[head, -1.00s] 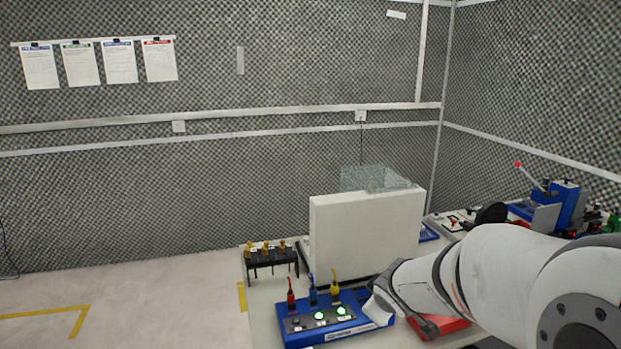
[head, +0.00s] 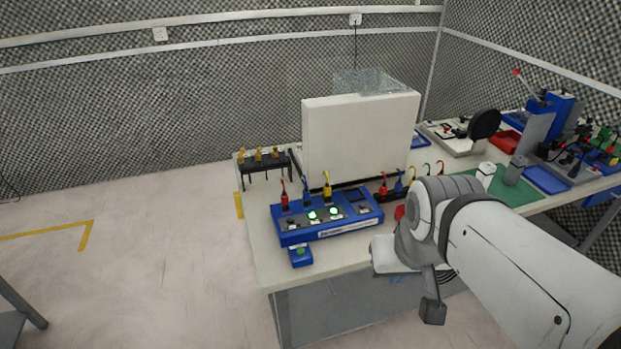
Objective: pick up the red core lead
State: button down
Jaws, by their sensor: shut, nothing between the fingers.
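A red lead (head: 284,194) stands upright at the left end of the blue tester box (head: 335,228), with a blue lead (head: 306,192) and a yellow lead (head: 327,187) beside it. Another red lead (head: 383,187) stands in a dark rack just right of the tester, next to a blue one (head: 399,184). I cannot tell which is the red core lead. My gripper (head: 432,311) hangs low in front of the table's front edge, below and right of the tester. It looks shut and empty, apart from all leads; its fingertips are small in view.
A tall white panel (head: 358,140) stands behind the tester. A black rack with gold connectors (head: 265,162) is at the left back. A small blue box with a green button (head: 300,256) sits in front of the tester. Bench tools crowd the right; the floor at left is clear.

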aim_at(285, 200)
jog(key=u, duration=0.35)
jog(key=k, duration=0.3)
jog(key=z, duration=0.7)
jog(key=i, duration=1.35)
jog(key=u, duration=0.45)
